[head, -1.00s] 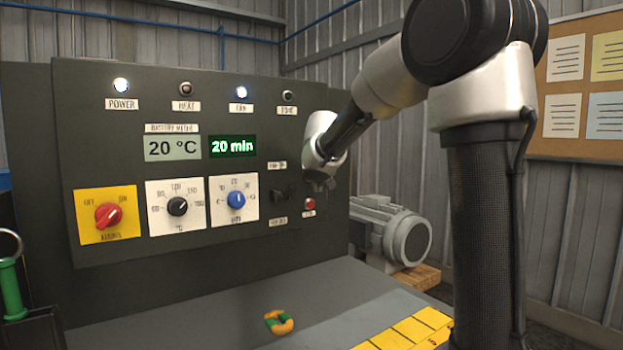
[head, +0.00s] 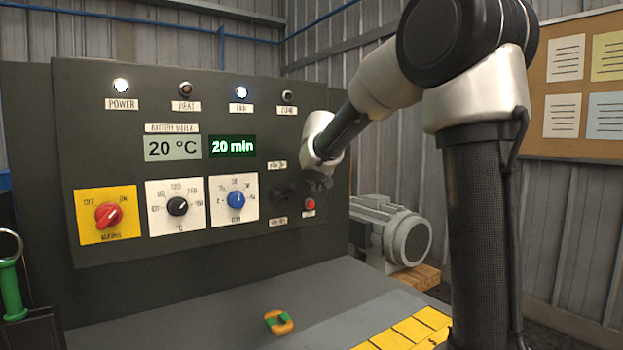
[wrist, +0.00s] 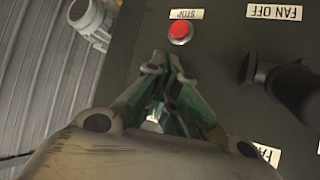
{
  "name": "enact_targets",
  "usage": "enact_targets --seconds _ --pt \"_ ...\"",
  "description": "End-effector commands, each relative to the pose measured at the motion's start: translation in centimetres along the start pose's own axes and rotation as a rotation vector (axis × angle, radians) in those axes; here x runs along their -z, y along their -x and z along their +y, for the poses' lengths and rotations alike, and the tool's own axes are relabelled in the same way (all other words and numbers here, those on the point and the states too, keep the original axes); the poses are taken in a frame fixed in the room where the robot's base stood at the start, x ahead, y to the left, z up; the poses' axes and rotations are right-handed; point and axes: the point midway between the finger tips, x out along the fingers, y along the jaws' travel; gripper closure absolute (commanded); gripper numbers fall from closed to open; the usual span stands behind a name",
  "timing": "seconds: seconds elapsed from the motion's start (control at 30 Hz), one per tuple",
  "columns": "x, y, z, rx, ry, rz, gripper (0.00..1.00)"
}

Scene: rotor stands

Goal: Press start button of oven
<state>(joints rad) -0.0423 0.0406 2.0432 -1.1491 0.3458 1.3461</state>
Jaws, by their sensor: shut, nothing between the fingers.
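The oven's dark control panel (head: 150,95) fills the left and middle of the head view. My gripper (head: 320,184) is at the panel's right edge, just above a red button (head: 310,204). In the wrist view, which is upside down, the red button (wrist: 180,32) is labelled STOP and sits just beyond the tips of my gripper (wrist: 164,62). The fingers are shut with nothing held. No start button can be made out; my gripper hides the panel around its fingers. Whether the tips touch the panel I cannot tell.
A black fan switch (head: 284,190) stands out left of my gripper. The red mains knob (head: 108,215), black temperature knob (head: 177,206) and blue timer knob (head: 236,200) are farther left. A grey motor (head: 395,235) stands behind right. A green-and-orange object (head: 278,322) lies on the grey surface.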

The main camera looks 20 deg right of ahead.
Motion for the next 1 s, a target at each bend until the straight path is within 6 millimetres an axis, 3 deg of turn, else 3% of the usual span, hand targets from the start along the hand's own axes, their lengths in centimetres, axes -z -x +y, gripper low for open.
enact_targets --seconds 1.0 --pt "0.34 -0.44 -0.33 0.0 0.0 0.0 1.0"
